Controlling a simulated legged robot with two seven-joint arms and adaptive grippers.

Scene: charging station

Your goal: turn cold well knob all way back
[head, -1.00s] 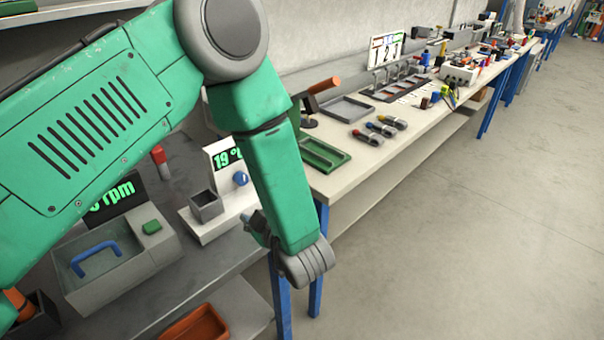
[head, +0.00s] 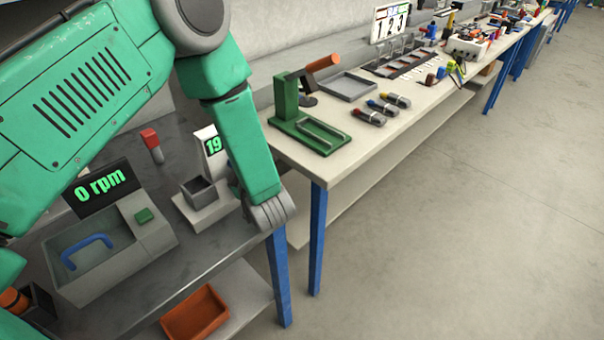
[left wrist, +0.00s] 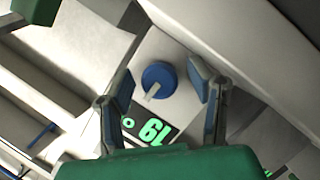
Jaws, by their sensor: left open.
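The cold well (head: 209,215) is a pale unit with a grey square cup and an upright panel with a green-digit display (head: 213,145) starting with 19. In the head view its knob is hidden behind my left arm. In the left wrist view the round blue knob (left wrist: 158,77) with a pale pointer bar shows on the white panel, above the upside-down display (left wrist: 150,131). My left gripper (left wrist: 163,88) is open, one finger on each side of the knob, with visible gaps on both sides. The pointer bar slants toward the lower left there. My right gripper is not in view.
A grey basin unit (head: 157,233) with a blue handle and a 0 rpm display (head: 100,189) stands left of the cold well. A red-capped piece (head: 152,145) stands behind. An orange bin (head: 196,314) sits below. A green stand (head: 300,122) is on the bench to the right.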

